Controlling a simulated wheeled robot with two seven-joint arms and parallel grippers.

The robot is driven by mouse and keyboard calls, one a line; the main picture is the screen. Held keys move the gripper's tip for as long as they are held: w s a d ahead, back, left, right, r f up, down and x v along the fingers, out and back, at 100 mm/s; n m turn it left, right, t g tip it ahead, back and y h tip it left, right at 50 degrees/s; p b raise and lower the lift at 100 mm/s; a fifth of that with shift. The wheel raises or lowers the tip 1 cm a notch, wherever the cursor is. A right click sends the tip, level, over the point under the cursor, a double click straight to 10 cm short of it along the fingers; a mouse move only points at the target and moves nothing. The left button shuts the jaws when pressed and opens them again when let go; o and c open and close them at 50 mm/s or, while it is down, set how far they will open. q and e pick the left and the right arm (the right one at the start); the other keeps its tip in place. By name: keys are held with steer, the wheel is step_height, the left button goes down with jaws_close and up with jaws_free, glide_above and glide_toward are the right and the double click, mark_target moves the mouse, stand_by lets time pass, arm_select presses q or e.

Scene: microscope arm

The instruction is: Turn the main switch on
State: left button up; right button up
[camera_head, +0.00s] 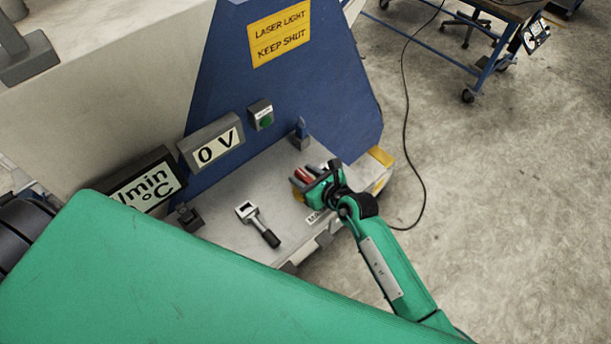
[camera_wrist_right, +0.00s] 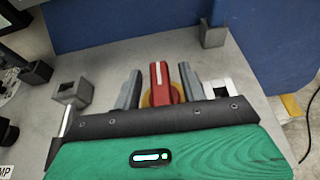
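The main switch appears to be the red rotary knob with a white line and a yellow base. It shows in the right wrist view (camera_wrist_right: 160,82) between my fingers, and in the head view (camera_head: 302,174) partly hidden by my gripper. My right gripper (camera_wrist_right: 160,72) is open, its two grey fingers on either side of the knob with a small gap on each side. In the head view my right gripper (camera_head: 308,182) is over the right part of the grey bench. My left gripper is not in view.
A lever-like tool (camera_head: 257,223) stands on the grey bench top (camera_head: 225,232), left of my gripper. A grey-blue block (camera_head: 299,135) is behind it. The blue panel (camera_head: 330,95) carries a green button box (camera_head: 261,115).

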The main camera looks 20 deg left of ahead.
steer(key=shift+d+f, duration=0.1)
steer(key=shift+s+d, duration=0.25)
steer(key=shift+d, duration=0.1)
steer(key=b+v, duration=0.3)
steer(key=v, duration=1)
steer(key=shift+r, duration=0.2)
steer(key=shift+w, duration=0.15)
